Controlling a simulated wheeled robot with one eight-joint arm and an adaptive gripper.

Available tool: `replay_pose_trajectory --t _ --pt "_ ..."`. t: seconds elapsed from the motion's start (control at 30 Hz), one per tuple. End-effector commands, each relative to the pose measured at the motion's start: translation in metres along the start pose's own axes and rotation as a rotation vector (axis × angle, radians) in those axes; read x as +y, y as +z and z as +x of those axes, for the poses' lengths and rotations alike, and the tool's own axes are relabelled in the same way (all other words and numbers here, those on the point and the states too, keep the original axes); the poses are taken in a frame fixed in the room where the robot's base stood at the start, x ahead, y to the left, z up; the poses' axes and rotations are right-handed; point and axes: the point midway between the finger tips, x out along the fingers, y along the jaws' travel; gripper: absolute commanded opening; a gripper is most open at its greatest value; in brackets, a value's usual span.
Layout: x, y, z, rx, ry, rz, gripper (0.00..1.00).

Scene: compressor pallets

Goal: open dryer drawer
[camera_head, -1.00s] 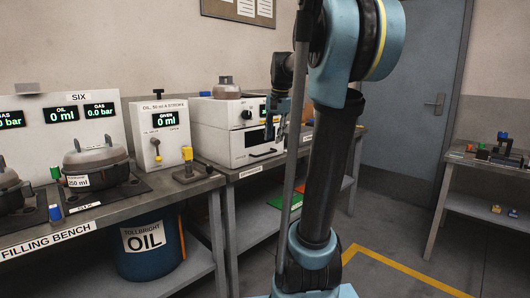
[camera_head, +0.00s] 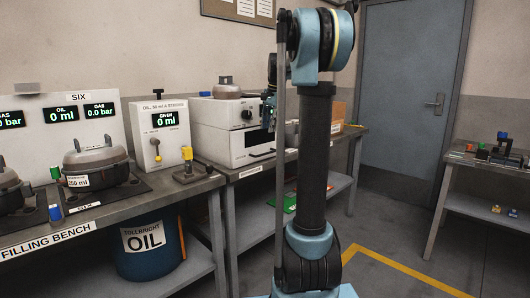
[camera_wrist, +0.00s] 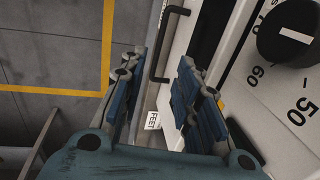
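The dryer (camera_head: 215,115) is a white box on the bench, with a dark knob (camera_head: 246,115) on its upper front and a white drawer front (camera_head: 243,143) below. The drawer's dark bar handle (camera_head: 262,153) shows; the drawer looks shut. In the wrist view, the handle (camera_wrist: 155,45) lies just beyond my fingertips and the knob (camera_wrist: 290,33) is at the upper right. My gripper (camera_wrist: 163,62) is open, with blue-padded fingers apart and nothing between them. In the head view it is at the dryer's front right, partly hidden by my arm.
A brown-grey compressor (camera_head: 227,89) sits on top of the dryer. The filling bench (camera_head: 130,212) with the oil unit (camera_head: 158,120) is at left. A cardboard box (camera_head: 338,112) stands on the bench behind my arm. The floor to the right is clear up to another table (camera_head: 470,205).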

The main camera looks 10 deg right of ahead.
Motion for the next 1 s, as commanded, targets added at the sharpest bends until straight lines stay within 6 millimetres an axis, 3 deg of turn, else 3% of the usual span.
replay_pose_trajectory --t 0.6,0.8,1.0 --pt "0.000 0.001 0.104 0.000 0.000 -0.001 0.30" --pt "0.000 0.001 0.120 0.000 0.000 -0.001 0.30" --pt "0.000 0.001 0.123 0.000 0.000 -0.001 0.30"
